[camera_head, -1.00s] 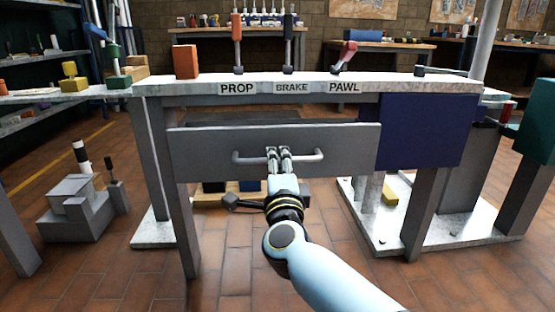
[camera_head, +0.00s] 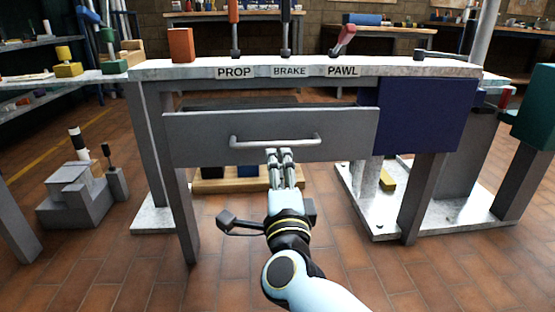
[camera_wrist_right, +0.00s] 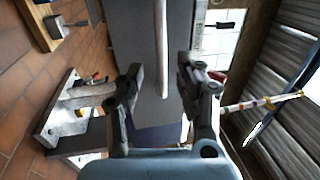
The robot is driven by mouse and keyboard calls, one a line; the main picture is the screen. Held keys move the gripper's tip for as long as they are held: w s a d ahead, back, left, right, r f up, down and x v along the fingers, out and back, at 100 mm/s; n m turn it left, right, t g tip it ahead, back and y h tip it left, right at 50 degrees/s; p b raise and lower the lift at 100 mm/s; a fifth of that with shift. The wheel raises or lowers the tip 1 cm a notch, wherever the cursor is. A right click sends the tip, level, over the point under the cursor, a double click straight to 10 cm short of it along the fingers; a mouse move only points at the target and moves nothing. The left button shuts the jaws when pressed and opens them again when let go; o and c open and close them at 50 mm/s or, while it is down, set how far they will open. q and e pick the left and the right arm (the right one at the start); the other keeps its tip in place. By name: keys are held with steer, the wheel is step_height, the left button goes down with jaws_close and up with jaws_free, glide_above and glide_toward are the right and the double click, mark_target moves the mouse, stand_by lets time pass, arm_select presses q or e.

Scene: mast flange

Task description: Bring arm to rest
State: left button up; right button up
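My right gripper (camera_head: 279,154) is in front of the grey drawer front (camera_head: 200,135), just below the light handle bar (camera_head: 245,142) in the head view. In the right wrist view its two dark fingers (camera_wrist_right: 158,78) are spread apart with nothing held. The handle bar (camera_wrist_right: 160,40) shows beyond and between them, apart from the fingers. The drawer front stands forward of the bench, with a dark gap above it. My left gripper is not in view.
The bench top (camera_head: 200,68) carries levers labelled PROP (camera_head: 234,72), BRAKE (camera_head: 289,71) and PAWL (camera_head: 341,71), and an orange block (camera_head: 180,45). A blue panel (camera_head: 425,115) hangs at right. A grey stepped block (camera_head: 75,195) stands on the floor at left. Front floor looks clear.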

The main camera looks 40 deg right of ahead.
stand_by(0.4)
